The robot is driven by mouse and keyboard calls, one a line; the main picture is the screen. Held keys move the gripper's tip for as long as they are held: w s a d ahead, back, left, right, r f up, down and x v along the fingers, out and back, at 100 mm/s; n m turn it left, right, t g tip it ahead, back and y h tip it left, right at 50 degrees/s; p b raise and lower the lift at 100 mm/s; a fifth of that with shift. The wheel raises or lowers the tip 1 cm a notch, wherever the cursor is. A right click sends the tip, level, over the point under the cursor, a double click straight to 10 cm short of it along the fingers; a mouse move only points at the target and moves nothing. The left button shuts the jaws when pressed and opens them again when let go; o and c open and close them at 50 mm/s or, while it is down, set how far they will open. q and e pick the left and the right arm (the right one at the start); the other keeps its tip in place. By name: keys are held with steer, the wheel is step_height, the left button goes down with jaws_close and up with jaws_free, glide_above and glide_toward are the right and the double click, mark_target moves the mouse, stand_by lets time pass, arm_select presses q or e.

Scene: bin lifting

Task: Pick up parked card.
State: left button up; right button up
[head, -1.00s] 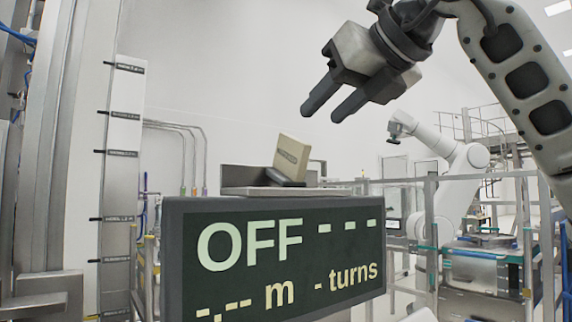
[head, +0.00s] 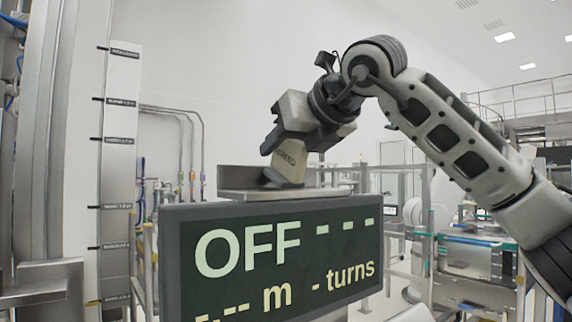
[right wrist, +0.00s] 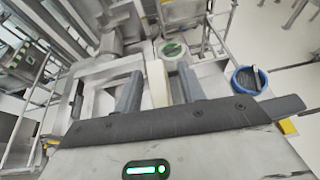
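The card (head: 288,162) is a beige upright block with dark lettering on its face. It stands in a small grey holder (head: 240,178) on top of the dark sign that reads OFF. My right gripper (head: 276,145) is over the card from above and hides its upper part. In the right wrist view the card (right wrist: 157,84) stands between the two dark fingers of the right gripper (right wrist: 160,90). The fingers are apart, with a gap visible on the card's right side. My left gripper is not in view.
The dark sign (head: 270,262) fills the lower middle. A tall pale column with marked labels (head: 121,150) stands at the left. Metal railings (head: 400,178) are behind on the right. A blue round container (right wrist: 248,80) shows in the right wrist view.

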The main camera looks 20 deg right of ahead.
steer(key=shift+c, duration=0.3)
jaws_close()
steer(key=shift+r, duration=0.1)
